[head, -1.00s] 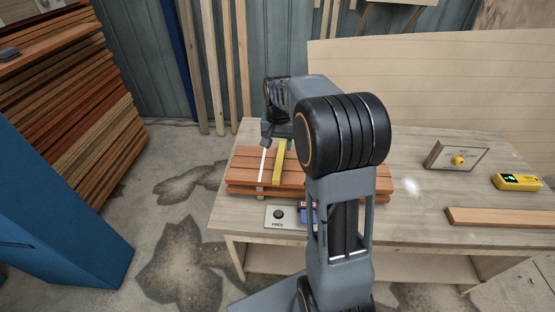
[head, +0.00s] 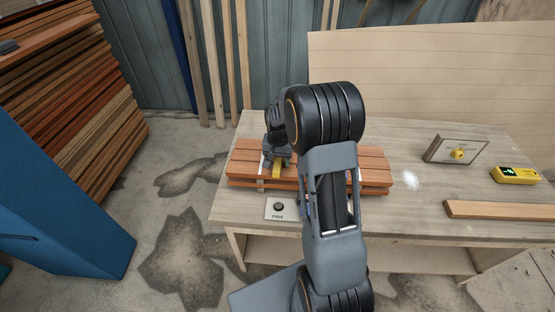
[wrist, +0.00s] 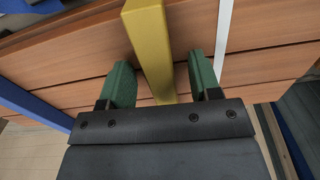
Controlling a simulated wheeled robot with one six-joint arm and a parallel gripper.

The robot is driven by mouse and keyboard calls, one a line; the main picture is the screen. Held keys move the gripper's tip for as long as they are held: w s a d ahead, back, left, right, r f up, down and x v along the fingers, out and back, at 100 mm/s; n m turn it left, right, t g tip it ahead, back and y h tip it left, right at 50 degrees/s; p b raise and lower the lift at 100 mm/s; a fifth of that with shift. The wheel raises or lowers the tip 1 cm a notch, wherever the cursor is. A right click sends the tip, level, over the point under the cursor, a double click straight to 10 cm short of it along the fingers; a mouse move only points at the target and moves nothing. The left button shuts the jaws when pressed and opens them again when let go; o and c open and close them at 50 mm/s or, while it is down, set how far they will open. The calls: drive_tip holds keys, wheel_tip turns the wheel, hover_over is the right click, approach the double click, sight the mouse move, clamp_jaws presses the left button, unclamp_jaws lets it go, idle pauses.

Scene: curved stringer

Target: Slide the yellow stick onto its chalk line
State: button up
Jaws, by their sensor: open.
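The yellow stick (wrist: 150,45) lies across the reddish-brown boards. In the wrist view it runs between the two green fingers of my gripper (wrist: 160,85), with a visible gap on each side. My gripper is open and straddles the stick. The white chalk line (wrist: 223,40) runs roughly parallel to the stick, to its right in the wrist view and apart from it. In the head view, my gripper (head: 277,158) hides much of the stick, whose near end (head: 276,170) shows below it. The chalk line (head: 262,165) shows just left of the stick there.
The board stack (head: 335,165) lies on a wooden workbench (head: 400,215). A plate with a black button (head: 279,207) sits at the front edge. A framed plate with a yellow knob (head: 457,153), a yellow device (head: 514,174) and a loose board (head: 500,209) are at the right.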

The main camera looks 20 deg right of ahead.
sight(261, 164)
drive_tip(key=c, duration=1)
drive_tip(key=shift+w+a, duration=0.15)
drive_tip(key=shift+a, duration=0.05)
drive_tip(key=shift+n, duration=0.3)
drive_tip(key=shift+w+a, duration=0.45)
drive_tip(key=shift+a, duration=0.4)
drive_tip(key=shift+w+a, duration=0.5)
drive_tip(key=shift+a, duration=0.3)
drive_tip(key=shift+w+a, duration=0.45)
drive_tip(key=shift+a, duration=0.4)
drive_tip(key=o, duration=1)
